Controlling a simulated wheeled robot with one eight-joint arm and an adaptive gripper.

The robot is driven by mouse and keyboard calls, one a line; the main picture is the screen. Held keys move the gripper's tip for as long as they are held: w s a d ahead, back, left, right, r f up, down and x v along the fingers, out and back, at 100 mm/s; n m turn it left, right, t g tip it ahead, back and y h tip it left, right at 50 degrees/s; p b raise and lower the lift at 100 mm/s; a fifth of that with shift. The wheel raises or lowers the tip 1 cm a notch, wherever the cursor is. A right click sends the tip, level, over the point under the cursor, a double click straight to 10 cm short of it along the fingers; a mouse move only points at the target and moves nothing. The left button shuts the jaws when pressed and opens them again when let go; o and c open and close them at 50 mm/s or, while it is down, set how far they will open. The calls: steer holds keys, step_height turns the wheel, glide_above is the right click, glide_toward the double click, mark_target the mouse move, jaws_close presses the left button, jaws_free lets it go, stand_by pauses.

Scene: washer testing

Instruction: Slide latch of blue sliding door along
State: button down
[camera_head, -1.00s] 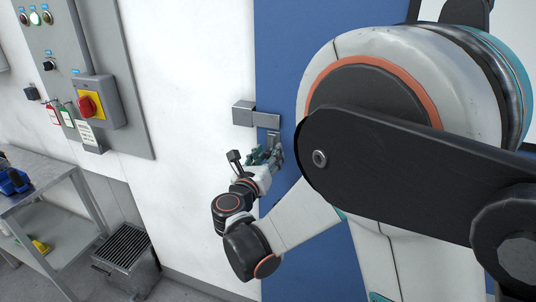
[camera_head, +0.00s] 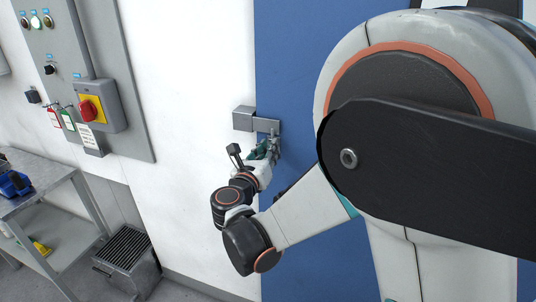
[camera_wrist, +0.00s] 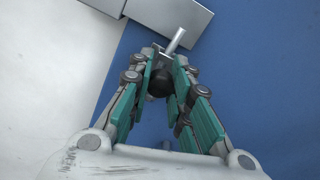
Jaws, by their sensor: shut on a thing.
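The blue sliding door (camera_head: 300,60) fills the middle of the head view, partly hidden by my arm. Its grey metal latch (camera_head: 265,125) sits at the door's left edge, against a bracket on the white wall. In the wrist view the latch plate (camera_wrist: 172,22) is at the top, with a thin metal rod and a dark round knob (camera_wrist: 160,84) below it. My gripper (camera_wrist: 166,66) is just under the latch plate, its teal-padded fingers shut around the knob and rod. It also shows in the head view (camera_head: 270,144), where the fingers hide most of the handle.
A grey control panel with a red and yellow switch (camera_head: 90,108) hangs on the white wall at left. A metal shelf table (camera_head: 45,185) and a slatted grey bin (camera_head: 125,255) stand at lower left. The wall between panel and door is bare.

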steer(key=shift+r, duration=0.15)
steer(key=c, duration=1.4)
jaws_free()
steer(key=v, duration=1.2)
